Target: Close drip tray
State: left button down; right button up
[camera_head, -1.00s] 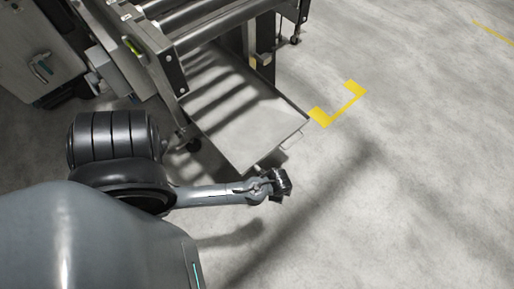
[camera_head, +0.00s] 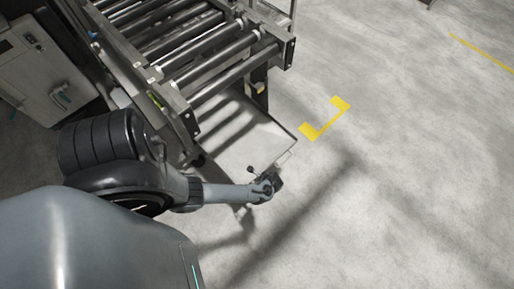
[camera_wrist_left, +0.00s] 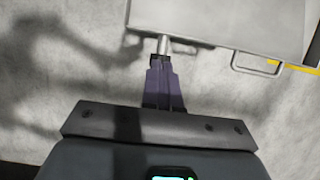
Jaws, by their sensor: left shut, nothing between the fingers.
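The drip tray (camera_head: 262,140) is a flat grey metal pan pulled out from under the roller conveyor. A thin bar handle (camera_head: 283,157) sits on its front edge. In the left wrist view, the tray (camera_wrist_left: 225,18) fills the top, with its handle (camera_wrist_left: 257,66) right of the fingers. My left gripper (camera_head: 273,181) is at the tray's front edge. Its dark fingers (camera_wrist_left: 162,62) are shut and empty, pointing at the edge left of the handle. A short metal cylinder (camera_wrist_left: 163,45) shows between the fingertips and the tray; contact is unclear. My right gripper is out of view.
The roller conveyor (camera_head: 203,45) stands above the tray's back part. A grey cabinet (camera_head: 45,75) with a handle is at the left. A yellow floor mark (camera_head: 322,122) lies right of the tray. The floor to the right is clear.

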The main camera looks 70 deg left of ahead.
pick_arm(q)
jog(key=b+x, duration=0.4)
jog(key=x, duration=0.3)
jog(key=shift+f, duration=0.4)
jog(key=shift+b+x, duration=0.6)
jog(key=shift+x, duration=0.25)
jog(key=shift+a, duration=0.15)
